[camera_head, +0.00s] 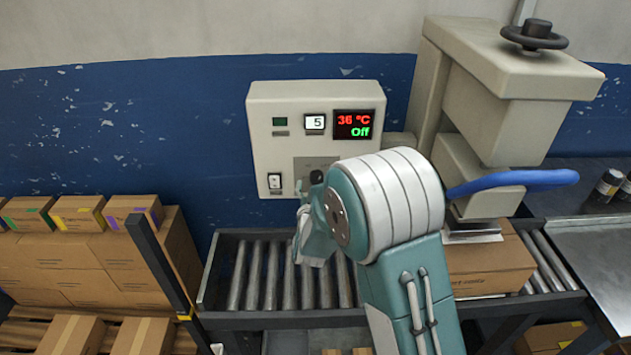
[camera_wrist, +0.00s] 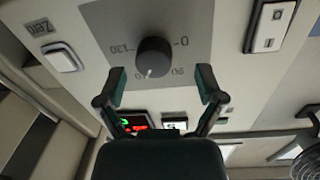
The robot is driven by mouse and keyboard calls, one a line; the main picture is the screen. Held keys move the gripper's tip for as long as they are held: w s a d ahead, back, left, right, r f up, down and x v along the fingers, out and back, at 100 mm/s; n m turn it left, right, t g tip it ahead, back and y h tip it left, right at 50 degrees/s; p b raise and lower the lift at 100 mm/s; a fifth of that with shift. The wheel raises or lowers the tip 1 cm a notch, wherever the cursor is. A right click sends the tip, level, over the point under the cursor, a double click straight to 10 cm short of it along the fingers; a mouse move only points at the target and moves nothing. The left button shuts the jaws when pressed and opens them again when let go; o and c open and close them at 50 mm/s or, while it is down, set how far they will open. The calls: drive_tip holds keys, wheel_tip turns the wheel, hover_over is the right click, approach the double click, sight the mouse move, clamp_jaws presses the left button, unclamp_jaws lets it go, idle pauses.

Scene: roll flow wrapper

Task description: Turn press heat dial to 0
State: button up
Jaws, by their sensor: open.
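The heat dial (camera_wrist: 154,58) is a dark round knob on a grey plate of the control box (camera_head: 263,145). In the wrist view, its white mark points down and slightly left, away from the "0" at its right. "130" is printed at the upper left. My gripper (camera_wrist: 161,82) is open, with its two fingers spread on either side of the dial and nothing visible between them. I cannot tell how far the tips are from the panel. In the head view, my arm hides part of the box and much of the gripper.
The box's display (camera_head: 354,125) reads 36 °C and Off; a small window (camera_head: 315,122) reads 5. A rocker switch (camera_head: 274,182) and a white "Zero" button (camera_wrist: 62,57) flank the dial. The press (camera_head: 480,110) stands right; a roller conveyor (camera_head: 262,275) runs below; boxes (camera_head: 75,262) are left.

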drive_tip(key=shift+w+a, duration=0.2)
drive_tip(key=shift+w, duration=0.75)
drive_tip(key=shift+w+d, duration=0.15)
drive_tip(key=shift+d, duration=0.15)
drive_tip(key=shift+d+r, duration=0.1)
drive_tip(key=shift+d, duration=0.5)
drive_tip(key=c, duration=0.6)
drive_tip(key=shift+a, duration=0.45)
drive_tip(key=c, duration=0.6)
drive_tip(key=shift+o, duration=0.3)
drive_tip(key=shift+d, duration=0.1)
